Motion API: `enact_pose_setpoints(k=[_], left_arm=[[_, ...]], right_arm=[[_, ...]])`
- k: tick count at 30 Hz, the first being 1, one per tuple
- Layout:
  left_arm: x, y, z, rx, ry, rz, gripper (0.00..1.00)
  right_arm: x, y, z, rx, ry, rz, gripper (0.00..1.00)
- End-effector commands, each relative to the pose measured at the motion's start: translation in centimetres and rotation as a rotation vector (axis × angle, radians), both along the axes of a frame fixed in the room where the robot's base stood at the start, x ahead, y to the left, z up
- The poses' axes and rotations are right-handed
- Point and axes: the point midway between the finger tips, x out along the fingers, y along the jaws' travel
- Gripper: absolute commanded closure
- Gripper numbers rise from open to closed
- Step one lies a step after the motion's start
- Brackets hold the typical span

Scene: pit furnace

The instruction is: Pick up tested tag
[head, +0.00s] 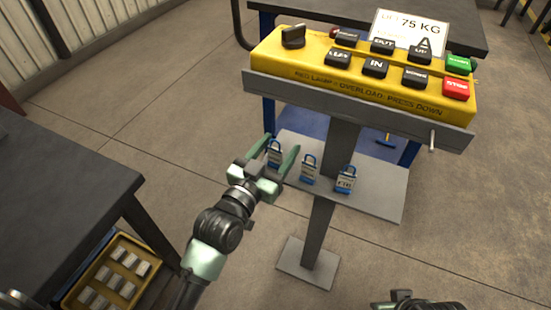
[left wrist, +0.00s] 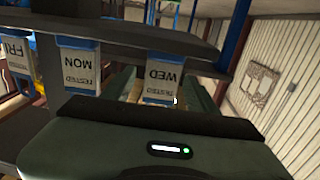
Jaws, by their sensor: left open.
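Three tested tags hang in a row on the grey plate (head: 385,200) of the stand: a left tag (head: 274,154), a middle tag (head: 309,170) and a right tag (head: 345,180). Each is pale with a blue top. In the left wrist view, upside down, they read WED (left wrist: 163,78), MON (left wrist: 78,68) and FRI (left wrist: 18,55). My left gripper (head: 277,156) is open, with its green fingers on either side of the left tag, the WED one. Contact cannot be made out. Part of my right arm (head: 418,302) shows at the bottom edge; its fingers are not clear.
A yellow control box (head: 365,75) with buttons sits on the stand above the tags, close over the gripper. A dark table (head: 60,190) is at left, with a yellow tray (head: 72,298) of small pieces below it. Open floor lies right of the stand.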

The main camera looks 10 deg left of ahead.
Motion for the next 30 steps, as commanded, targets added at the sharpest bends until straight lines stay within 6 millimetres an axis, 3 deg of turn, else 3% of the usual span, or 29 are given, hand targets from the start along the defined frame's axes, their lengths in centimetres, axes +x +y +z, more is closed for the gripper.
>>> enact_pose_setpoints(k=[3, 11, 18, 30], left_arm=[[1.2, -0.5, -0.1, -0.001, -0.001, 0.0, 0.42], [1.5, -0.6, -0.1, 0.0, 0.001, 0.0, 0.42], [1.5, -0.5, -0.1, 0.0, 0.001, 0.0, 1.0], [1.5, -0.5, 0.9, 0.0, -0.001, 0.0, 1.0]], right_arm=[[-0.2, 0.0, 0.3, -0.001, -0.001, 0.0, 1.0], [-0.3, -0.1, 0.5, -0.001, -0.001, 0.0, 1.0], [-0.3, -0.1, 0.5, -0.001, -0.001, 0.0, 1.0], [0.0, 0.0, 0.5, 0.001, -0.006, 0.0, 1.0]])
